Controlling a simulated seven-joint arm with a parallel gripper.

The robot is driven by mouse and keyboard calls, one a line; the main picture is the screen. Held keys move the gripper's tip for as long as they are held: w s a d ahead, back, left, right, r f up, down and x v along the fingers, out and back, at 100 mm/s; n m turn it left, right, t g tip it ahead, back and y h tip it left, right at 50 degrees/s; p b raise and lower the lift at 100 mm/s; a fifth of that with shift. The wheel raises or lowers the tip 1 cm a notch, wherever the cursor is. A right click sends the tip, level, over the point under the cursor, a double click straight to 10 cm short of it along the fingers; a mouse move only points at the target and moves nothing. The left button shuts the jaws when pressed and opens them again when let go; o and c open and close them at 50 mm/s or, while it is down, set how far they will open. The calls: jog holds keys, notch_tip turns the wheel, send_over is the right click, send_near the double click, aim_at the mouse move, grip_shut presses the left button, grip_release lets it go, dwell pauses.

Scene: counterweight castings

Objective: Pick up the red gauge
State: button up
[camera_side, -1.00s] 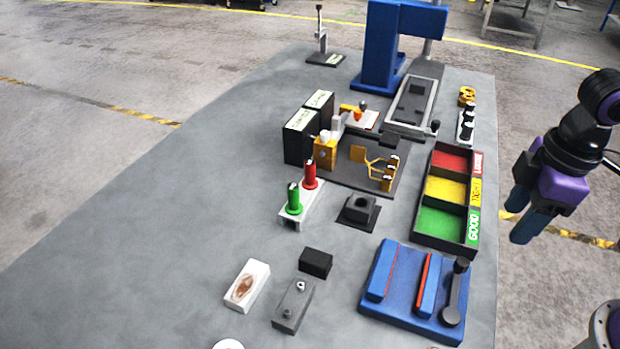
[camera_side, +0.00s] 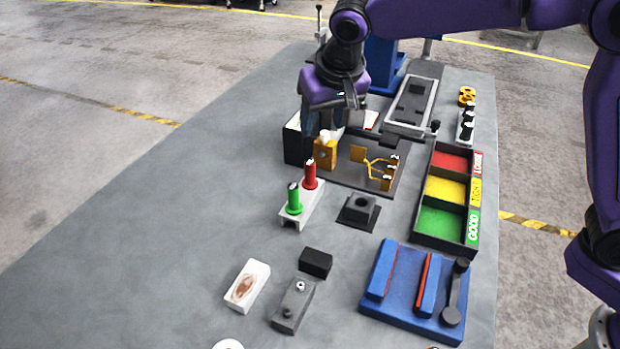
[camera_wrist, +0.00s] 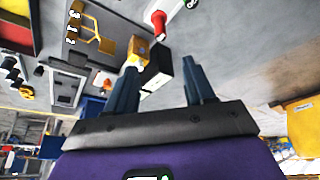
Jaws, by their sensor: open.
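The red gauge (camera_side: 310,173) stands upright in a white holder (camera_side: 312,205), just behind a green gauge (camera_side: 294,199) in the same holder. In the wrist view the red gauge (camera_wrist: 160,22) shows near the top, beyond the fingertips. My gripper (camera_wrist: 160,80) is open, its two fingers apart with nothing held between them. In the side view my gripper (camera_side: 322,115) is above the black boxes, behind the red gauge and higher than it, not touching it. Its fingertips are partly hidden there.
A yellow block (camera_side: 325,152) with a white top stands close behind the red gauge. A black box (camera_side: 294,142) is beside it, under my gripper. A three-colour tray (camera_side: 417,228) and blue fixture (camera_side: 395,317) lie to the right. The table left of the gauges is bare.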

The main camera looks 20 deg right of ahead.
send_near(310, 162)
jog(key=x, duration=0.7)
jog(key=shift+w, duration=0.15)
jog(key=shift+x, duration=2.65)
jog(key=c, duration=1)
